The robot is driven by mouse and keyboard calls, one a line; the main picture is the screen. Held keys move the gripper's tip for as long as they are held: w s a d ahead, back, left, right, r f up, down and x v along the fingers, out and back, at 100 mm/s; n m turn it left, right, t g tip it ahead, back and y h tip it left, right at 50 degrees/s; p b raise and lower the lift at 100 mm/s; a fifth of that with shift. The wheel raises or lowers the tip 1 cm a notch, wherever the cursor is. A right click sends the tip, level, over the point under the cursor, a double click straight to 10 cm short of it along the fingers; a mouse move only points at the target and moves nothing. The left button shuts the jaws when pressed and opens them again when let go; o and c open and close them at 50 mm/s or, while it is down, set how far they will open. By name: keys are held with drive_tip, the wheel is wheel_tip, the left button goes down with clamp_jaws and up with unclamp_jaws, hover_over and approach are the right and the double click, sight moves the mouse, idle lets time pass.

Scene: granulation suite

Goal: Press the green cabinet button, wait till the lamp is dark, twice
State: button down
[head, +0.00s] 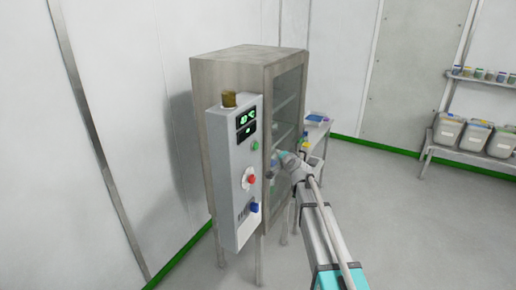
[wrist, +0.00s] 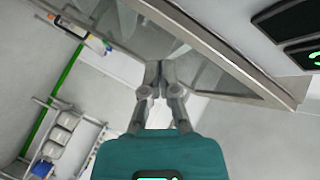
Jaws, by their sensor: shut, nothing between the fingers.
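A grey control box (head: 230,172) is fixed to the front of a steel cabinet (head: 228,72). The green button (head: 255,145) is on the box below two dark displays with green readouts (head: 246,122). The lamp (head: 229,99) on top of the box is a dull brownish amber, with no glow visible. My gripper (head: 274,160) is to the right of the green button, in front of the glass door and apart from the button. In the wrist view my gripper (wrist: 160,70) is shut and empty. The green button cannot be made out there.
A red knob (head: 251,179) and a blue knob (head: 254,208) are lower on the box. A small table (head: 317,124) stands beyond the cabinet. A shelf with bins (head: 475,158) is at the far right. The floor to the right is clear.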

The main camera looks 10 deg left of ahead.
drive_tip(key=w+a, duration=0.2)
drive_tip(key=a, duration=0.5)
drive_tip(key=shift+w, duration=0.3)
drive_tip(key=shift+w+a, duration=0.2)
drive_tip(key=shift+a, duration=0.3)
drive_tip(key=shift+w+a, duration=0.15)
drive_tip(key=shift+a, duration=0.3)
idle(2.5)
drive_tip(key=shift+d, duration=0.2)
drive_tip(key=shift+s+d, duration=0.3)
drive_tip(key=shift+d, duration=0.4)
idle(0.4)
drive_tip(key=shift+s+d, duration=0.3)
drive_tip(key=shift+d, duration=0.5)
drive_tip(key=shift+s+d, duration=0.25)
drive_tip(key=shift+d, duration=0.5)
drive_tip(key=shift+s+d, duration=0.3)
drive_tip(key=shift+d, duration=0.5)
